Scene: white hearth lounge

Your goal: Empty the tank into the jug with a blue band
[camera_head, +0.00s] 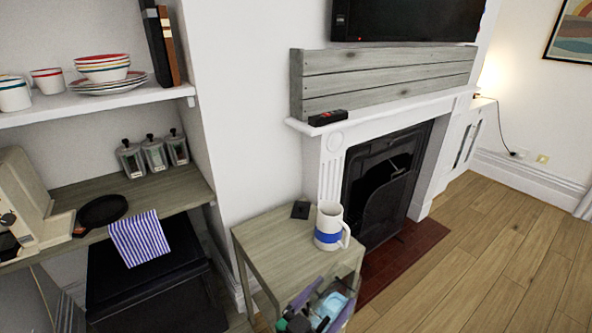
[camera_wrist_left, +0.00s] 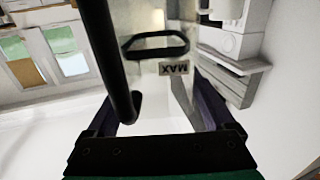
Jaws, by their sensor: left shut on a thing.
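The jug with a blue band (camera_head: 329,223) is white with a handle on its right. It stands upright on a small wooden side table (camera_head: 262,243). The clear tank (camera_head: 338,303) shows pale blue at the bottom edge of the head view, in front of the table and below the jug. My left gripper (camera_head: 322,300) is shut on the tank, with its purple fingers on either side. In the left wrist view the tank (camera_wrist_left: 150,75) has a black-rimmed opening, a dark bar and an upside-down MAX label. I cannot tell how much it holds. My right gripper is not in view.
A small black square (camera_head: 300,210) lies on the table behind the jug. The fireplace (camera_head: 385,185) is close to the right. Shelves at the left hold bowls, jars (camera_head: 154,154), a pan (camera_head: 102,210) and a striped cloth (camera_head: 139,238). Wooden floor (camera_head: 480,250) is open at the right.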

